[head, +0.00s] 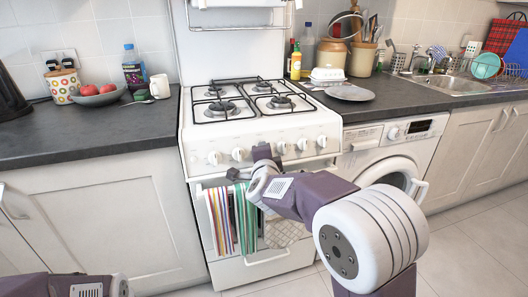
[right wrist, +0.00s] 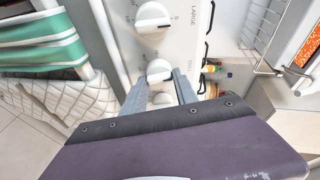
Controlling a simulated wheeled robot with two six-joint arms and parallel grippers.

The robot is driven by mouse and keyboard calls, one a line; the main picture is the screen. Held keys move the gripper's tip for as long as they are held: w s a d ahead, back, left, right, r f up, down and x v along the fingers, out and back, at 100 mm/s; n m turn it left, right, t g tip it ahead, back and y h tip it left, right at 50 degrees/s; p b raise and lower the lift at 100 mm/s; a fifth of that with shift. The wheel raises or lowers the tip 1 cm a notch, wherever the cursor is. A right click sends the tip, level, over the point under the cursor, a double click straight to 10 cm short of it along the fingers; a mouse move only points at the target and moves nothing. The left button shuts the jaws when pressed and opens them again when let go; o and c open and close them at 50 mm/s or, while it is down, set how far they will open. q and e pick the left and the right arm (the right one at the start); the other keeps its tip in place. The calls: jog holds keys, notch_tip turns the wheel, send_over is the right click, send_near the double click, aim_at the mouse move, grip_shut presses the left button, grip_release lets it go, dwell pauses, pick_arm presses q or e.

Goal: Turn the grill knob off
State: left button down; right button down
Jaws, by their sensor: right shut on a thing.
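The white cooker (head: 262,122) has a row of round white knobs along its front panel, and the right gripper hides part of this row. My right gripper (head: 262,153) is at the middle of the panel. In the right wrist view my right gripper (right wrist: 159,76) has its two grey fingers on either side of a white knob (right wrist: 158,69) and is shut on it. Another knob (right wrist: 153,18) shows beyond it, and a third (right wrist: 163,98) shows between the fingers nearer the wrist. My left gripper is out of view.
Striped towels (head: 221,217) hang on the cooker front below the panel. A washer (head: 392,152) stands to the right under the dark counter (head: 415,96). A plate (head: 349,92) lies on the counter. The hob burners are bare.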

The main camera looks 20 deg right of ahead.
jog(key=shift+m, duration=0.5)
dwell(0.3)
jog(key=c, duration=0.9)
grip_release()
jog(key=shift+m, duration=0.3)
jog(key=shift+c, duration=0.2)
jog(key=p+v, duration=0.3)
jog(key=v, duration=0.6)
